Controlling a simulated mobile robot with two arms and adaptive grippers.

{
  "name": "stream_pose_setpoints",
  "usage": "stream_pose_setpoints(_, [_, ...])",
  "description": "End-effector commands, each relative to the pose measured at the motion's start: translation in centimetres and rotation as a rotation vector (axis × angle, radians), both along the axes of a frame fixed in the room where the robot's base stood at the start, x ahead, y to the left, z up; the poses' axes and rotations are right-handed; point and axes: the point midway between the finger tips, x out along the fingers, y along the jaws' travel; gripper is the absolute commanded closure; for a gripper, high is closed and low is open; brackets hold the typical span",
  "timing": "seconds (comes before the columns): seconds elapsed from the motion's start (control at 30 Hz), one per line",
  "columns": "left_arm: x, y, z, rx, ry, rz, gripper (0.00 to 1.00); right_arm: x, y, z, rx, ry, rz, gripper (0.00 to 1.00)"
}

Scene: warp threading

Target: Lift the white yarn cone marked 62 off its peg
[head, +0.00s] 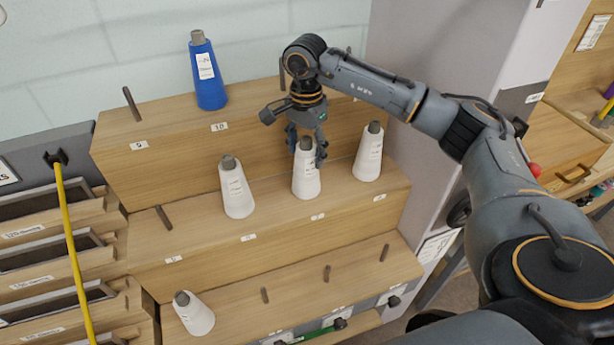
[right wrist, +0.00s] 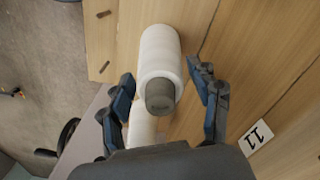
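Three white yarn cones stand on pegs on the middle step: a left one (head: 236,190), a middle one (head: 306,172) and a right one (head: 369,153). Their tags are too small to read, so I cannot tell which is 62. My right gripper (head: 306,150) is at the top of the middle cone with its fingers on either side. In the right wrist view, a white cone with a grey tip (right wrist: 160,55) lies between the open fingers (right wrist: 165,95), with visible gaps. Another white cone (right wrist: 142,130) shows partly behind it. My left gripper is not in view.
A blue cone (head: 208,78) stands on the top step and another white cone (head: 194,314) on the bottom step. Bare pegs (head: 264,295) stick up from the steps.

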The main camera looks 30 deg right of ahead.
Motion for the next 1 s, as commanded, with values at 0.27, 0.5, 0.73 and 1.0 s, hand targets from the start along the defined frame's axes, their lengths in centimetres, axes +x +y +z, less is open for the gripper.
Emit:
stream_pose_setpoints(0.27, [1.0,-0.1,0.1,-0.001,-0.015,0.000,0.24,0.0,0.0,0.1,0.000,-0.001,0.000,0.73])
stream_pose_setpoints(0.5, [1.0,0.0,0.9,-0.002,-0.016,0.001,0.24,0.0,0.0,1.2,0.000,-0.002,0.000,0.73])
stream_pose_setpoints(0.73, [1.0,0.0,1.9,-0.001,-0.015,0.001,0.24,0.0,0.0,2.9,0.001,-0.002,0.000,0.73])
stream_pose_setpoints(1.0, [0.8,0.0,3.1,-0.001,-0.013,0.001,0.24,0.0,0.0,4.8,0.001,-0.002,0.000,0.73])
